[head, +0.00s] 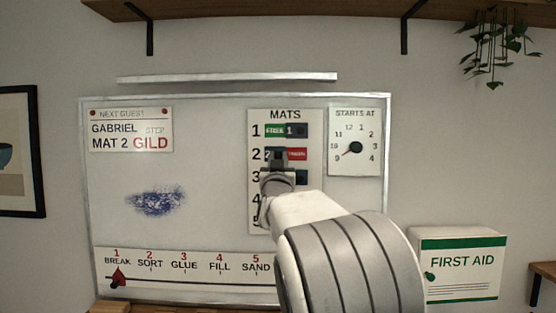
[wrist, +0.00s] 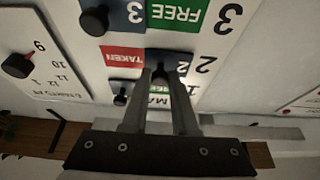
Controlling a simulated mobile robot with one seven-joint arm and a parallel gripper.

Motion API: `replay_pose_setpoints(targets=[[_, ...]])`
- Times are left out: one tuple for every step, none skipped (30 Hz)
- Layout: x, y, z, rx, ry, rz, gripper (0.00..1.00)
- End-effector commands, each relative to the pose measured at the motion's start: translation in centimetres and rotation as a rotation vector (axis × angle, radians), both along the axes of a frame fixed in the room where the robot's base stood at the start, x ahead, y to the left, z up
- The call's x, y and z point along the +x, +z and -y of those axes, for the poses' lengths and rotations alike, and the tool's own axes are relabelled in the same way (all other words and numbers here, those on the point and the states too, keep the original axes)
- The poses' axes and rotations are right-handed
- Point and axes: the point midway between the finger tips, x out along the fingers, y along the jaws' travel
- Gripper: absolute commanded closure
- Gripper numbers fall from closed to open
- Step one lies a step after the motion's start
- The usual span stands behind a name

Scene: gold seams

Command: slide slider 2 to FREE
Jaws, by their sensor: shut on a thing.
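The white MATS board (head: 256,222) hangs on the whiteboard in the head view; the wrist view shows it upside down. In row 2, slider 2 is a dark blue plate (wrist: 184,58) with a dark knob, at the left end of its row in the head view. The red TAKEN label (head: 297,154) shows uncovered to its right, also in the wrist view (wrist: 122,58). My gripper (head: 277,158) is at slider 2, its fingers (wrist: 160,78) shut on the knob. The fingers hide part of the plate. No green shows in row 2.
Slider 1 (head: 302,131) sits right, with green at its left. Slider 3's knob (wrist: 94,20) also sits on that side, beside a green FREE label (wrist: 176,12). The STARTS AT dial (head: 354,148) is right of the board. My arm hides the lower rows.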

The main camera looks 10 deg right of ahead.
Motion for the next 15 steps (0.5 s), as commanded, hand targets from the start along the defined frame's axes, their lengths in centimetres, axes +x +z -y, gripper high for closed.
replay_pose_setpoints(targets=[[-0.1,-0.2,0.4,-0.001,-0.001,0.001,1.00],[-0.1,-0.3,0.6,0.000,-0.002,0.001,1.00],[-0.2,-0.4,1.0,0.000,-0.002,0.001,1.00],[-0.2,-0.5,1.3,0.000,-0.003,0.002,1.00],[-0.3,-0.5,1.8,0.001,-0.004,0.003,1.00],[-0.5,-0.5,2.3,0.001,-0.004,0.003,1.00],[-0.5,-0.6,2.7,0.001,-0.004,0.004,1.00],[-0.6,-0.6,3.2,0.000,-0.004,0.004,1.00],[-0.7,-0.6,3.7,0.000,-0.004,0.003,1.00],[-0.8,-0.6,4.1,0.001,-0.002,0.004,1.00],[-0.9,-0.5,4.5,0.000,-0.003,0.004,1.00],[-1.0,-0.5,4.9,0.001,-0.003,0.003,1.00],[-1.0,-0.4,5.2,0.001,-0.002,0.003,1.00],[-1.1,-0.4,5.5,0.001,-0.003,0.003,1.00],[-1.2,-0.3,5.8,0.000,-0.003,0.003,1.00]])
